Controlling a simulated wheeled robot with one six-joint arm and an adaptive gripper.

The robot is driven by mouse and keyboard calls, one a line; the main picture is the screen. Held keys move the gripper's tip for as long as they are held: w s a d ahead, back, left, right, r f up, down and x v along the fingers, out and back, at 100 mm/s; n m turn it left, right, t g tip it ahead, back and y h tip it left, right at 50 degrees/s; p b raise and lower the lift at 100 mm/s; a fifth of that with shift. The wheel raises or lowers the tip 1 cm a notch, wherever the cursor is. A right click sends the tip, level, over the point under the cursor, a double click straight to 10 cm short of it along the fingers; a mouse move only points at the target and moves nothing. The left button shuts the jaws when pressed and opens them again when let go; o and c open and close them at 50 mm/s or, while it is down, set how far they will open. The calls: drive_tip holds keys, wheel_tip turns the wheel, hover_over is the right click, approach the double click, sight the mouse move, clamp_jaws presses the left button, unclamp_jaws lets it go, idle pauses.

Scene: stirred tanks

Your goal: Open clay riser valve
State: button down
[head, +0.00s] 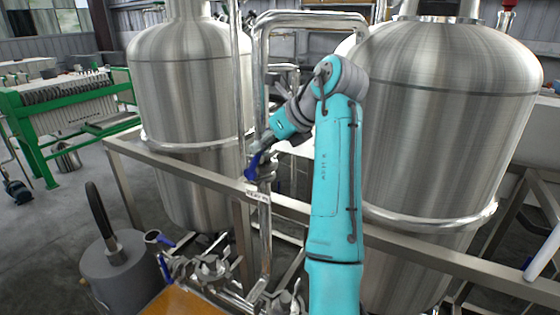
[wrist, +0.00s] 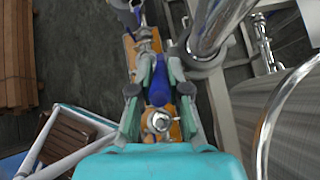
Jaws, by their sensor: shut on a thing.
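A valve with a blue lever handle (head: 254,161) sits on a vertical steel pipe between the two tanks in the head view. A small white label (head: 257,194) is on the pipe just below it; its text is too small to read surely. My gripper (head: 266,146) is at this handle, small and partly hidden there. In the wrist view my gripper (wrist: 160,72) has its two fingers on either side of the blue handle (wrist: 159,95) and is shut on it. The valve body is mostly hidden in the head view.
Two large steel tanks (head: 185,95) (head: 450,110) stand left and right of my arm. A steel frame rail (head: 390,240) crosses in front. Lower pipework with other valves (head: 210,268) is below. A green-framed filter press (head: 70,115) stands at far left, with open floor nearby.

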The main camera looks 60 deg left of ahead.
drive_tip(key=shift+s+a+r+t+h, duration=0.35)
drive_tip(key=shift+s+a+t+h, duration=0.25)
drive_tip(key=shift+a+h, duration=0.25)
drive_tip(key=shift+s+a+t+h, duration=0.35)
drive_tip(key=shift+a+h, duration=0.2)
drive_tip(key=shift+h, duration=0.3)
drive_tip(key=c, duration=1.1)
unclamp_jaws()
drive_tip(key=shift+c, duration=0.2)
drive_tip(key=shift+r, duration=0.1)
wheel_tip(320, 180, up, 10)
drive_tip(key=shift+a, duration=0.1)
drive_tip(key=shift+w, duration=0.1)
